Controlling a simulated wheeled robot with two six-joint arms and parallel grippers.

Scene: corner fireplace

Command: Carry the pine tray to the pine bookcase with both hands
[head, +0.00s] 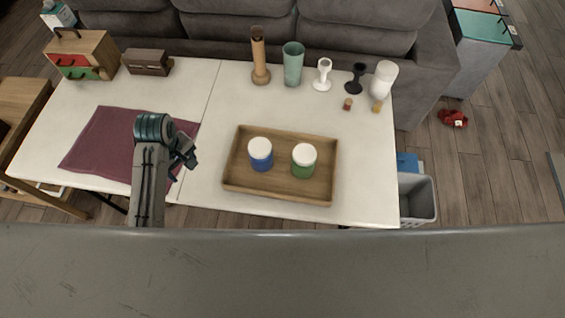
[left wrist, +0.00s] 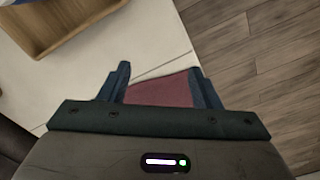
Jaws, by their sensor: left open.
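The pine tray (head: 280,190) lies flat on the white table in the head view. A blue jar (head: 261,157) and a green jar (head: 303,164), both with white lids, stand in it. My left gripper (head: 188,160) is above the table, left of the tray and apart from it, over the edge of the maroon mat. In the left wrist view its fingers (left wrist: 158,88) are apart with nothing between them, and a corner of the tray (left wrist: 62,30) shows at the upper left. My right gripper is not in view. I cannot make out a pine bookcase for certain.
The white table (head: 223,105) carries a maroon mat (head: 95,140), a small drawer chest (head: 82,56), a wooden box (head: 147,62), and vases and candlesticks (head: 292,64) along the back. A grey sofa (head: 340,25) stands behind. A grey bin (head: 416,198) is at the right.

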